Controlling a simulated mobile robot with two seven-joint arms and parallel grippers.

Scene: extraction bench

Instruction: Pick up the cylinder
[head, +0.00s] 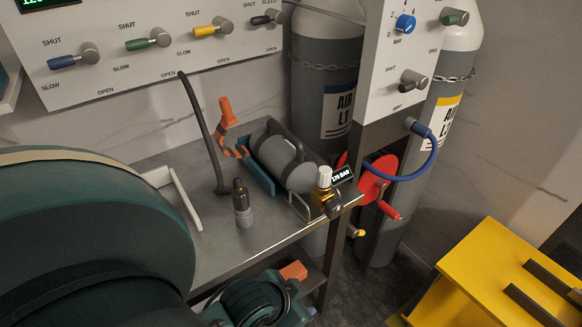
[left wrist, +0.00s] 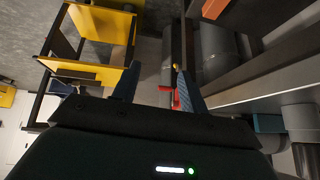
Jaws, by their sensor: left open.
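The grey cylinder (head: 283,163) lies on its side on the metal bench in the head view, with dark bands around it. A brass valve with a white knob (head: 324,178) and a display reading about 170 BAR sit at its near right end. My left gripper (left wrist: 156,90) is open in the left wrist view, its two fingers apart with nothing held between them. In the head view my left arm's dark green end is low in front of the bench, apart from the cylinder; its fingertips cannot be made out. My right gripper is not in view.
A small grey fitting with a dark top (head: 242,205) stands on the bench (head: 215,240) near a black hose (head: 200,130) and an orange clamp (head: 227,118). Tall gas bottles (head: 325,75), a red wheel (head: 378,178) and a yellow frame (head: 490,270) stand at right.

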